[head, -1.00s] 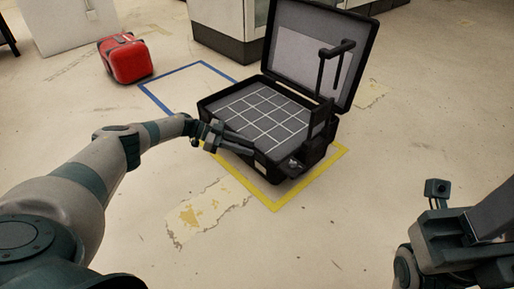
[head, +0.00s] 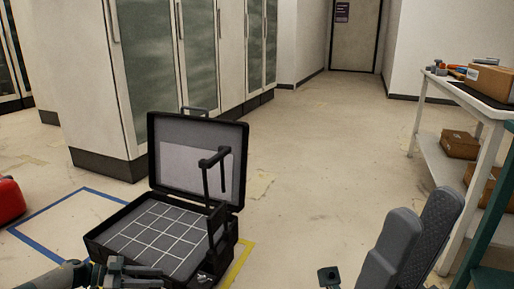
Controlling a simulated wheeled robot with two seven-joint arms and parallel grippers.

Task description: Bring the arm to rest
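My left gripper (head: 150,277) is at the bottom edge, in front of the near left side of an open black case (head: 100,237). Its two dark fingers look parted, with nothing seen between them; part of it is cut off by the frame. Whether it touches the case is unclear. My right gripper (head: 428,210) is at the lower right, with two grey ridged fingers pointing up, their tips apart and empty. Its lower part is out of the picture.
The case stands on the floor with its lid up. Blue (head: 62,207) and yellow (head: 240,262) floor markings lie beside it. A red bag (head: 10,200) is at far left. Cabinets (head: 90,90) stand behind. A workbench (head: 465,98) with boxes is at right. The middle floor is clear.

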